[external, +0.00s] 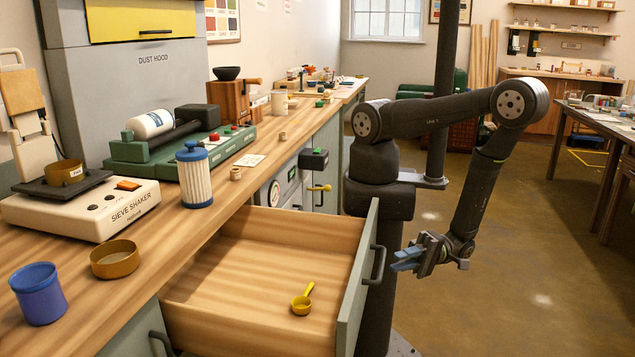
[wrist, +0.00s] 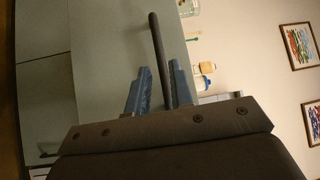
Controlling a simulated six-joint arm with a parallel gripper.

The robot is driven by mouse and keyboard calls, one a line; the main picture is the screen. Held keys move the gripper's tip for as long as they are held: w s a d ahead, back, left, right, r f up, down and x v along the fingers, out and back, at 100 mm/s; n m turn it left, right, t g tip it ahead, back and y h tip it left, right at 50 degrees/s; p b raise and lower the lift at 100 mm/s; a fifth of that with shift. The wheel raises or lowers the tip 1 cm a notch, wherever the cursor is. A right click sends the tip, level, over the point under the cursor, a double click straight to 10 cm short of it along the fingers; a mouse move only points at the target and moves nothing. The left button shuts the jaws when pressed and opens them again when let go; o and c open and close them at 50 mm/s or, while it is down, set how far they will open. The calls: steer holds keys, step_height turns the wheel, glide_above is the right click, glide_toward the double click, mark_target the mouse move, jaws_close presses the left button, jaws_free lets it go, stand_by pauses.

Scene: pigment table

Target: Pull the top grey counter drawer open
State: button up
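The top grey counter drawer (external: 357,280) stands pulled well out from the counter in the external view. Its wooden inside is bare except for a small yellow scoop (external: 302,304). Its dark bar handle (external: 377,265) is on the grey front panel. My gripper (external: 398,261) is just to the right of the handle, with a small gap showing between its blue fingertips and the bar. In the wrist view the handle (wrist: 157,50) runs between the two blue fingers (wrist: 159,85), which are apart on either side of it. The fingers do not look closed on it.
The counter carries a blue cup (external: 38,293), a brass pan (external: 115,259), a sieve shaker (external: 82,207) and a ribbed jar (external: 194,175). Another drawer handle (external: 161,343) is at the lower left.

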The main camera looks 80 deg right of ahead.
mark_target(381, 264)
steer(key=shift+x, duration=3.25)
jaws_close()
